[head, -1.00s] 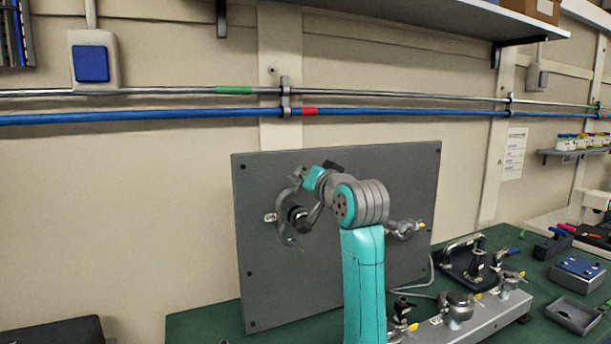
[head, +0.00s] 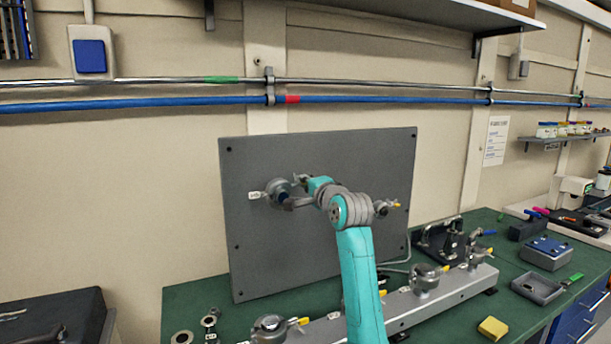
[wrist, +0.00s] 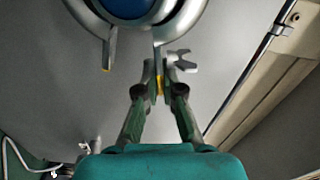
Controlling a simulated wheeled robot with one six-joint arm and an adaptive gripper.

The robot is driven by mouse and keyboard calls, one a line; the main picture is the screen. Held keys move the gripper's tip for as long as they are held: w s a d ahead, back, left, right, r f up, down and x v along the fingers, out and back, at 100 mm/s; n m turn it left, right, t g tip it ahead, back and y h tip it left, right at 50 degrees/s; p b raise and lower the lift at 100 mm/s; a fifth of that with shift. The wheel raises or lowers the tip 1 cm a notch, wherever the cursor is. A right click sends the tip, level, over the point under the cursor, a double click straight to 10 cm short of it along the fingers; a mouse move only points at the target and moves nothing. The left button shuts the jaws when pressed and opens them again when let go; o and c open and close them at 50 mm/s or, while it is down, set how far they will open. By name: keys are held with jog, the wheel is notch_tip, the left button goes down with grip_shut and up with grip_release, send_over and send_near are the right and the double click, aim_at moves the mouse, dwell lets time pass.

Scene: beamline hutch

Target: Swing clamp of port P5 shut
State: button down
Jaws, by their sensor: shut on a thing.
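The port (head: 280,190) is a round grey fitting on the upright grey panel, with a white tag to its left too small to read. In the wrist view its blue centre (wrist: 125,6) shows at the top edge, with the grey clamp ring (wrist: 183,20) curving around it. Two clamp ends point down, apart from each other: a free left one (wrist: 107,52) and a right one with a yellow tip. My gripper (wrist: 160,84) is shut on the right clamp end. A small grey fork (wrist: 182,61) sticks out beside it.
A second fitting with a yellow tip (head: 383,207) sits on the grey panel (head: 330,150), right of my arm. A long grey block with capped fittings (head: 455,290) stands on the green bench in front. A yellow block (head: 492,328) and grey tray (head: 537,288) lie right.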

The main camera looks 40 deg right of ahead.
jog(key=shift+d+f+m, duration=0.15)
jog(key=shift+f+m, duration=0.95)
jog(key=shift+f, duration=0.1)
jog(key=c, duration=1.3)
grip_release()
jog(key=v, duration=1.2)
